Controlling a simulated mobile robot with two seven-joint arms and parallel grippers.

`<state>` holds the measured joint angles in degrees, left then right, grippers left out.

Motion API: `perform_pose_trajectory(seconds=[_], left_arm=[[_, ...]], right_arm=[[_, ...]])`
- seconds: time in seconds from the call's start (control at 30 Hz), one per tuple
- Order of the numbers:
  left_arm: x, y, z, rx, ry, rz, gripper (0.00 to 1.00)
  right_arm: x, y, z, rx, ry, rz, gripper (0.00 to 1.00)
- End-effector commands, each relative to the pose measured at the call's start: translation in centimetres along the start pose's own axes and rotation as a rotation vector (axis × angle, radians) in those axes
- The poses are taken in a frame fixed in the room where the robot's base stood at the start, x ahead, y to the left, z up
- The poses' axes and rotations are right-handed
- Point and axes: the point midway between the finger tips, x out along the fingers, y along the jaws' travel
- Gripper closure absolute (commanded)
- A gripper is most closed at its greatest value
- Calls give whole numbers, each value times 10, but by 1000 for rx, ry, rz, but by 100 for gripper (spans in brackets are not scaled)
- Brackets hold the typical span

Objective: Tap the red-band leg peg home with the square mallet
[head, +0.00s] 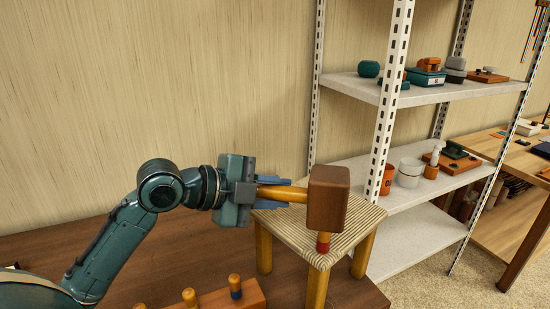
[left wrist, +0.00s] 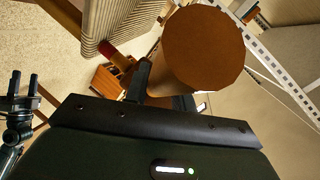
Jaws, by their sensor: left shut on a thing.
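My left gripper (head: 256,192) is shut on the yellow handle of the square mallet (head: 328,199), holding it level with its brown block head out to the right. The head is over the near corner of the woven-top stool (head: 299,234). The red-band leg peg (head: 323,243) shows just below the head at that corner; whether they touch I cannot tell. In the left wrist view a round brown end (left wrist: 205,48), seemingly the handle's butt, covers the middle, and the red band (left wrist: 108,48) shows beside the seat. My right gripper (left wrist: 24,84) is at the left edge there, fingers apart.
The stool stands on a brown bench (head: 130,250). A wooden block (head: 230,300) with several banded pegs lies in front. A white metal shelf (head: 432,92) with small goods stands close behind and to the right. A wooden table (head: 475,145) is at the far right.

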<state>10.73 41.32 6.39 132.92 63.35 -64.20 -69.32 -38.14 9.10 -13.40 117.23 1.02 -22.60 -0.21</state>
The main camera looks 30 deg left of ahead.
Motion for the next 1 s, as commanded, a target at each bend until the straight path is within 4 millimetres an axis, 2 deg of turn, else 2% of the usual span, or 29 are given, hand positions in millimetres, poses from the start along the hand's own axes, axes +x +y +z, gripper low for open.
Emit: perform_pose_trajectory(seconds=[0.2,0.57,0.87,1.0], left_arm=[[-11,-28,-12,-1,2,-2,100],[-11,-28,-12,-3,2,-2,100],[-21,-52,-23,-2,2,-3,100],[-24,-61,-26,1,2,-4,100]], right_arm=[[-16,-2,-21,1,-2,-1,48],[-15,-3,-25,0,4,-4,48],[-29,-3,-44,-1,3,-3,48],[-28,-3,-42,-1,3,-3,48]])
